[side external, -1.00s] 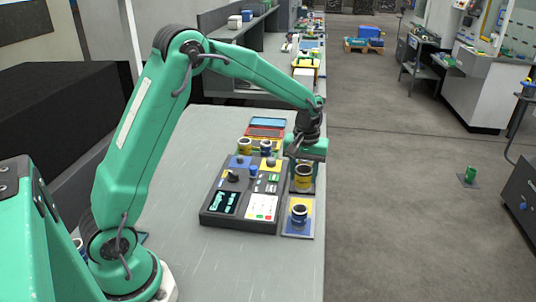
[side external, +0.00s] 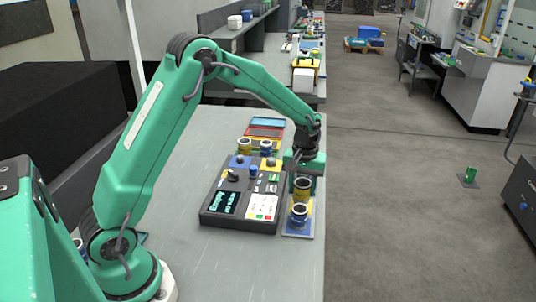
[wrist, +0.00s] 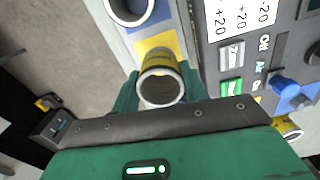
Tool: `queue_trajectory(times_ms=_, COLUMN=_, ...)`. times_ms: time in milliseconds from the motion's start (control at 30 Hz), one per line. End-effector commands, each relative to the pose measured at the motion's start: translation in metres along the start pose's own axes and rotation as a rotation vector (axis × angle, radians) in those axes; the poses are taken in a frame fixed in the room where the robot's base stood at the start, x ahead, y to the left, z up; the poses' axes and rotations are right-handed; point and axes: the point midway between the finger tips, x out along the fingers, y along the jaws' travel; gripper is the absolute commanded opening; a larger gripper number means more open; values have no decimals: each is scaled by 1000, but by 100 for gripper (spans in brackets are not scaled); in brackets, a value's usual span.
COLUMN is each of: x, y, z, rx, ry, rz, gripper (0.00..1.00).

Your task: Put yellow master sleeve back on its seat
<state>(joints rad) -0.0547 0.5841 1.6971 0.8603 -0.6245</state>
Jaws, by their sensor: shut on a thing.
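The yellow sleeve (side external: 302,191) is upright between the fingers of my gripper (side external: 302,178). In the wrist view the yellow sleeve (wrist: 157,58) shows its yellow wall and open metal rim, with a green finger on each side. My gripper (wrist: 158,88) is shut on it. A yellow patch (wrist: 151,42) shows just beyond the sleeve in that view. A blue-banded sleeve (side external: 299,218) stands in front of it on a plate (side external: 300,232), and it also shows in the wrist view (wrist: 148,20). Whether the yellow sleeve touches the surface beneath is hidden.
A dark control box (side external: 235,222) with a screen, buttons and knobs stands close on the left. Two more sleeves (side external: 254,147) stand behind it, near coloured trays (side external: 266,123). The bench edge is close on the right. The grey bench (side external: 185,180) left of the box is clear.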

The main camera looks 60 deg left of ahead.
Motion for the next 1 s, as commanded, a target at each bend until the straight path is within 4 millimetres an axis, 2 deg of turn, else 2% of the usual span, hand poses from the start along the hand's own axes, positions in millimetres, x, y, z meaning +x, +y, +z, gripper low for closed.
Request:
queue_trajectory(times_ms=400, x=17, y=0, z=0, rx=0, ry=1, rz=1, gripper=8)
queue_trajectory(times_ms=1000, x=18, y=0, z=0, rx=0, ry=1, rz=1, gripper=8)
